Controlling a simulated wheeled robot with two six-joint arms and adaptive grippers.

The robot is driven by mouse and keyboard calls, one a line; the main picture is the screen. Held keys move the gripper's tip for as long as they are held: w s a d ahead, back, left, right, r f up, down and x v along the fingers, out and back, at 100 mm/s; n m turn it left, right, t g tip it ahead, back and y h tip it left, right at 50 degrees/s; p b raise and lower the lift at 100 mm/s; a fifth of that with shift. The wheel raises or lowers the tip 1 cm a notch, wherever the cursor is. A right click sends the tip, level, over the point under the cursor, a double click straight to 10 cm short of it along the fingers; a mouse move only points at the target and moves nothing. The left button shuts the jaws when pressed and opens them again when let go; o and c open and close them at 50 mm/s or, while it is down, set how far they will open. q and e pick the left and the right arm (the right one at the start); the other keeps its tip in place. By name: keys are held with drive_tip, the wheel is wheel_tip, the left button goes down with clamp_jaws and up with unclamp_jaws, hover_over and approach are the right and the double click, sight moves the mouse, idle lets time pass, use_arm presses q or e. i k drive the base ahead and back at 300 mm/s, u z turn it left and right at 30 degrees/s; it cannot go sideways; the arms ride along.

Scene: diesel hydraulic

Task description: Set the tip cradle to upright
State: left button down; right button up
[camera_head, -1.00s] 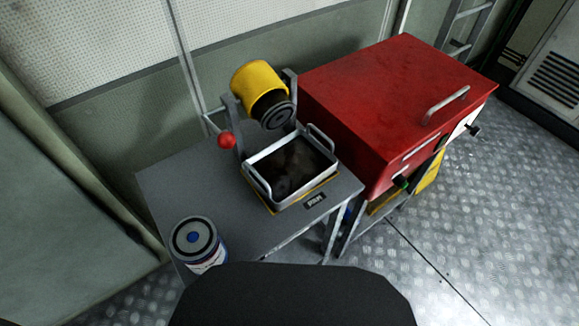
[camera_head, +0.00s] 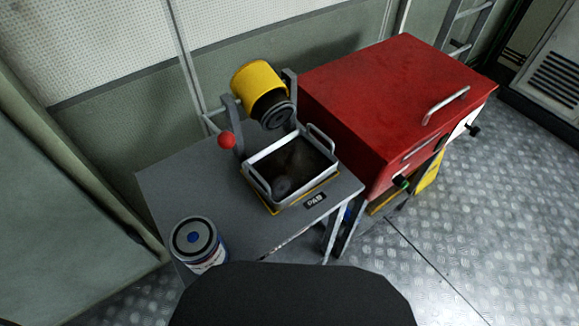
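The tip cradle (camera_head: 233,110) stands at the back of a grey table. It holds a yellow cylinder (camera_head: 257,80) between two grey posts. The cylinder is tilted, with its dark round end facing down and toward the front, over a metal tray. A red ball knob (camera_head: 227,140) sticks out at the cradle's left side. The metal tray (camera_head: 318,183) has two raised handles and a dark inside; its contents are hard to make out. Neither of my grippers shows in the head view.
A blue and white can (camera_head: 207,252) stands at the front left of the grey table (camera_head: 170,185). A large red cabinet (camera_head: 375,95) with a grey handle adjoins the table on the right. A wall closes off the back. Metal floor (camera_head: 480,235) is open at the right.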

sight(255, 78)
drive_tip(key=u, duration=2.2)
drive_tip(key=k, duration=1.1)
drive_tip(key=z, duration=2.15)
